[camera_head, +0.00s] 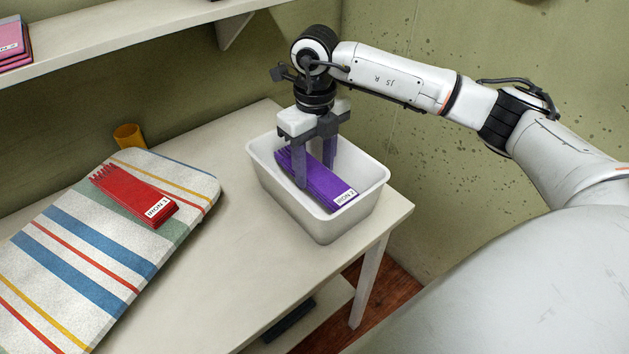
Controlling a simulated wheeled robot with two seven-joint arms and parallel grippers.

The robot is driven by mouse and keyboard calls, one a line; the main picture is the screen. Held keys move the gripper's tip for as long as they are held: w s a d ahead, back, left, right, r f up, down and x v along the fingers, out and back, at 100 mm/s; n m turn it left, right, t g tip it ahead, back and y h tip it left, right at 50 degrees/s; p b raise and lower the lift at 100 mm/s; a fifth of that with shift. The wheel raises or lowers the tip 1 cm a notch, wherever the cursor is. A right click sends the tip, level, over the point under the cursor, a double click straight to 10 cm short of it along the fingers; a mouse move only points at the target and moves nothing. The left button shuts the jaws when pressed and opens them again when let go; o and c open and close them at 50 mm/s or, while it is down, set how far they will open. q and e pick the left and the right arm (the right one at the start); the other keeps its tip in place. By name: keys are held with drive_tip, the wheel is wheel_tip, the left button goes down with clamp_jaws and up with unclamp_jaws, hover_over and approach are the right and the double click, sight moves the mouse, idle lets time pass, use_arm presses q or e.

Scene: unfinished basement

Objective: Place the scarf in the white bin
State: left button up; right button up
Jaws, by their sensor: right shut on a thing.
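The white bin (371,206) stands on the right end of the white table. A purple folded scarf (321,182) with a label reading "IRON 2" is inside the bin, lying at a slant with its fringe toward the back left. My right gripper (316,170) reaches down into the bin from above and is shut on the purple scarf; its fingers partly hide the scarf. A red folded scarf (131,196) labelled "IRON 1" lies on the striped ironing board (75,262) at the left. My left gripper is not in view.
A yellow cup-like object (129,136) stands behind the ironing board. A wall shelf (120,35) with folded cloths (14,45) is at the upper left. The table top (225,262) is clear between board and bin.

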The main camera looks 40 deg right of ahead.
sight(314, 183)
drive_tip(key=shift+f, duration=2.35)
drive_tip(key=shift+f, duration=0.2)
drive_tip(key=o, duration=1.2)
wheel_tip(314, 183, up, 12)
drive_tip(key=shift+r, duration=0.2)
